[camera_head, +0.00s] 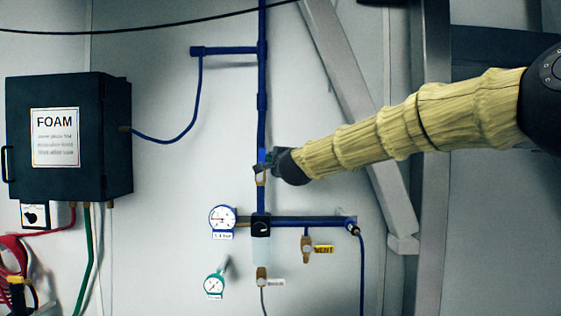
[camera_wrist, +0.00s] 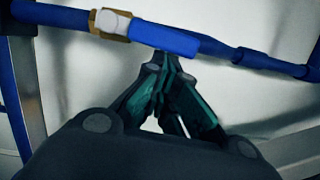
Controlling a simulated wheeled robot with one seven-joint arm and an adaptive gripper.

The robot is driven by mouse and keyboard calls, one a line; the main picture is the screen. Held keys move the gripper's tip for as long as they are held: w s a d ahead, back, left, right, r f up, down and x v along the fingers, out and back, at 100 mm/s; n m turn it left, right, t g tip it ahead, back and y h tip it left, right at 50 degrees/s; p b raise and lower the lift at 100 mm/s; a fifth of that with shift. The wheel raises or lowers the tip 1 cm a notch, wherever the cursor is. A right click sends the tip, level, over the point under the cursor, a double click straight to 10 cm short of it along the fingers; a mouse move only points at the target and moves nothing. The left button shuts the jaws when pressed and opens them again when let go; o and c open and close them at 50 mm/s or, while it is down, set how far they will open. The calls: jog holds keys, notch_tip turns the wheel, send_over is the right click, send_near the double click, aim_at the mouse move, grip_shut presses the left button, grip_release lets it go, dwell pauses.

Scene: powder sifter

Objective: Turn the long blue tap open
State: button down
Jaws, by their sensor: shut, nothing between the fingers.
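The long blue tap has a blue lever (camera_wrist: 165,38) that runs from a brass body with a pale round cap (camera_wrist: 108,22) in the wrist view. The lever lies roughly along the line of the blue pipe. In the head view the blue lever (camera_head: 261,156) shows just above the brass body (camera_head: 261,177) on the vertical pipe. My gripper (camera_wrist: 160,62) is shut and empty, its fingertips right at the lever's lower edge in the wrist view. I cannot tell whether they touch it. In the head view my gripper (camera_head: 264,167) covers part of the tap.
The blue pipe (camera_head: 262,90) runs down the wall. A pressure gauge (camera_head: 222,218), a black regulator (camera_head: 261,226) and a brass vent valve (camera_head: 306,246) sit below the tap. A dark FOAM box (camera_head: 115,140) hangs at left. Grey beams (camera_head: 345,80) stand behind my arm.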

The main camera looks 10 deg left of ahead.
jog(key=shift+a+r, duration=0.15)
jog(key=shift+a, duration=0.1)
dwell(0.3)
dwell(0.4)
